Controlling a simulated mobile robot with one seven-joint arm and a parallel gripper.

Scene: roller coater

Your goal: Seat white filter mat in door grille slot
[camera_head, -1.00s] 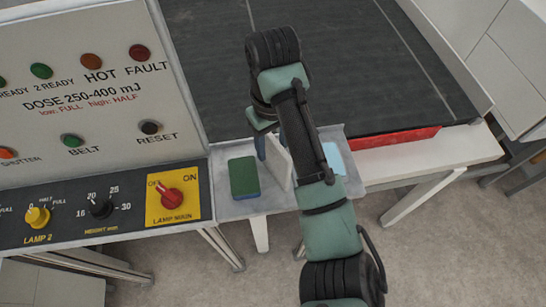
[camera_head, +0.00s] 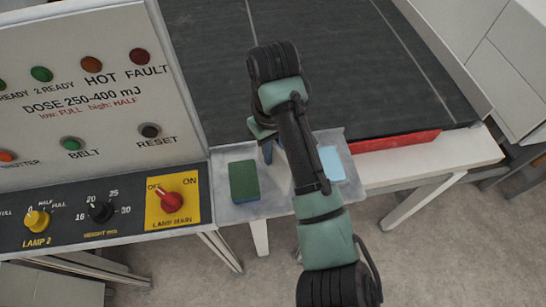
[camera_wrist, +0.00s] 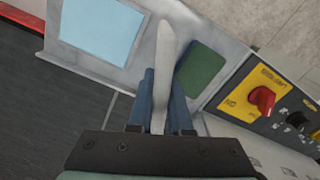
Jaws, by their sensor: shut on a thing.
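My gripper (camera_wrist: 162,82) is shut on the white filter mat (camera_wrist: 165,50), which shows as a thin pale slab nearly edge-on between the two blue fingers in the wrist view. The mat sticks out past the fingertips, over the grey tray. In the head view my gripper (camera_head: 266,150) is partly hidden by my arm, and the mat is almost wholly behind the arm. I cannot tell whether the mat touches the tray. I cannot make out a door grille slot in either view.
A green pad (camera_head: 244,181) and a light blue sheet (camera_head: 331,163) lie on the grey tray (camera_head: 235,211), either side of the mat. The control panel (camera_head: 85,100) with the red lamp switch (camera_head: 174,201) stands left. A dark belt (camera_head: 350,60) lies behind, with a red strip (camera_head: 395,142).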

